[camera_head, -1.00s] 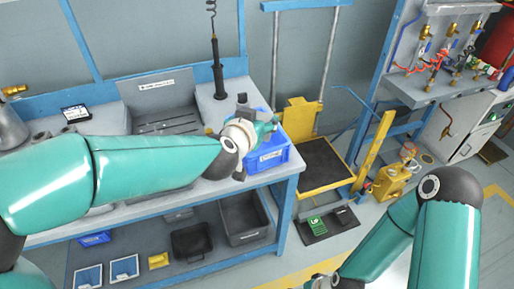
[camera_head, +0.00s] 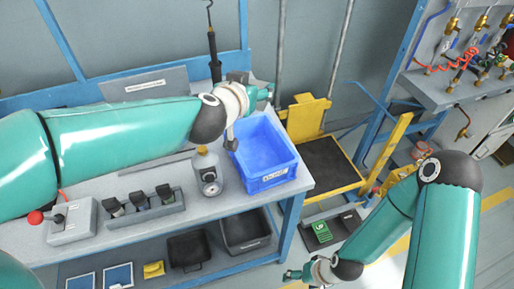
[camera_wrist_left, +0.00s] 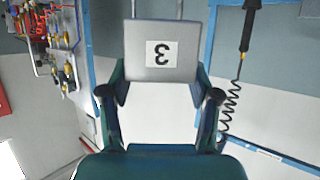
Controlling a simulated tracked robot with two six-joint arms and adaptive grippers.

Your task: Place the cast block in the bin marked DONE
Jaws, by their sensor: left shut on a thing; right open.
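The cast block (camera_wrist_left: 160,52) is a light grey block with a label "3", upside down in the left wrist view. My left gripper (camera_wrist_left: 160,98) is shut on it, a finger at each side. In the head view my left gripper (camera_head: 262,93) is above the back-left edge of a blue bin (camera_head: 262,152); I cannot clearly make out the block there. The bin stands at the bench's right end, with a white front label too small to read surely. Its visible inside looks empty. My right gripper (camera_head: 303,273) is open, low in front of the bench.
A round-gauged canister (camera_head: 208,171) stands close left of the bin. A switch box (camera_head: 72,220) and a rack of dark parts (camera_head: 143,208) are further left. A dark tool (camera_head: 214,60) hangs behind. A yellow lift cart (camera_head: 322,150) stands right of the bench.

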